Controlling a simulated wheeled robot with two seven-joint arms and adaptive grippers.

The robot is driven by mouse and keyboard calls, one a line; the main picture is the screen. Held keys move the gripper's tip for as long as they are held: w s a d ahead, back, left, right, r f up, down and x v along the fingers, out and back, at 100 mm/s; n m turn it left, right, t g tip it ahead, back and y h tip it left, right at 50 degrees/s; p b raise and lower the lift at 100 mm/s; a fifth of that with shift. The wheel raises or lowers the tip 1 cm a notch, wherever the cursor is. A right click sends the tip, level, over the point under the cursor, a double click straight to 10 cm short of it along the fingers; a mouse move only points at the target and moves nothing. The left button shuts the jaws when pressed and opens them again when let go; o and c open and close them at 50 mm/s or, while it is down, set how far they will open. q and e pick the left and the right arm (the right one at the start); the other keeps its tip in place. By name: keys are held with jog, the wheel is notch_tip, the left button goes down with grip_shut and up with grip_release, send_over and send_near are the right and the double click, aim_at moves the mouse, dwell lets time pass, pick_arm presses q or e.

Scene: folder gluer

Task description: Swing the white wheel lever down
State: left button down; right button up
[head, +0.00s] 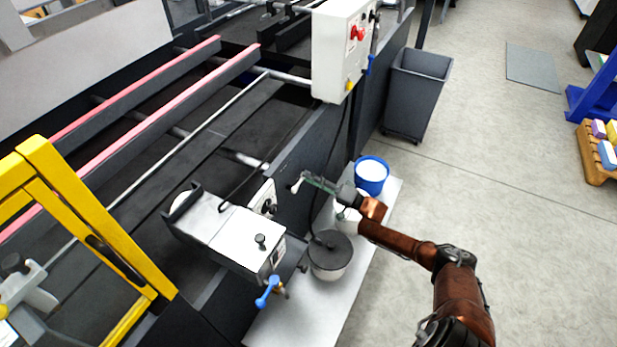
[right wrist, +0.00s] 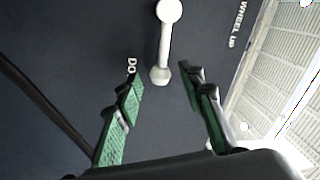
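The white wheel lever (right wrist: 164,42) shows in the right wrist view as a short white bar with a rounded piece at each end, on a dark panel. It runs nearly straight up the picture. In the head view a small white part of it (head: 296,186) shows at the dark machine side. My right gripper (right wrist: 161,76) is open and empty, its green-padded fingers apart. Its fingertips lie on either side of the lever's lower end in that picture; I cannot tell if they touch it. In the head view the right gripper (head: 311,181) is close to the panel. My left gripper is not in view.
"WHEEL UP" (right wrist: 241,22) is printed right of the lever; a partly hidden "DO" (right wrist: 131,66) is at left. A blue-rimmed tub (head: 371,176) and a dark-lidded pot (head: 330,254) stand on a pale shelf (head: 350,305) beneath my right arm. A control box (head: 338,55) is above.

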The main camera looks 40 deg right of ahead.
jog(key=v, duration=1)
jog(key=shift+s+d, duration=0.15)
jog(key=shift+s, duration=0.15)
